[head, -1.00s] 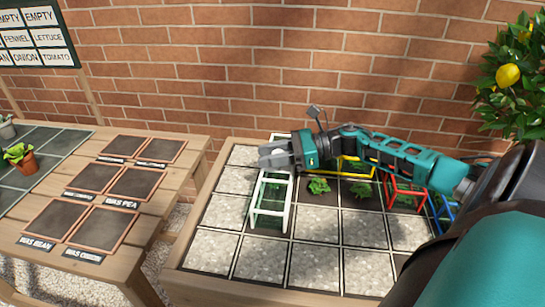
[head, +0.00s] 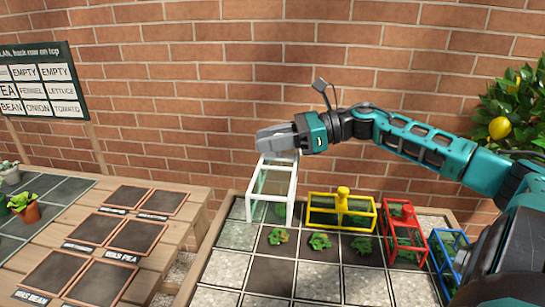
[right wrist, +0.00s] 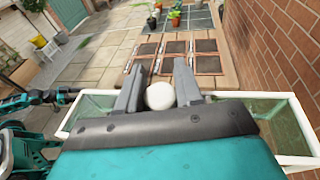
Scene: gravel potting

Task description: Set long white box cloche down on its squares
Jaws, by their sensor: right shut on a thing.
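The long white box cloche (head: 250,205) has a white frame with clear greenish panes. In the head view it is over the back left of the gridded bed (head: 205,262), tilted in the picture. My right gripper (head: 277,140) is above it, shut on its top knob. The right wrist view shows the round white knob (right wrist: 160,96) between the two fingers (right wrist: 160,88). A green plant shows behind or under the cloche's right side. I cannot tell whether its lower rim touches the bed.
A yellow cloche (head: 325,222) stands close to the right, then a red cloche (head: 412,252) and a blue cloche (head: 442,265). Several small plants (head: 319,241) grow in squares in front. A brick wall (head: 350,150) is close behind. A wooden table (head: 165,240) stands left.

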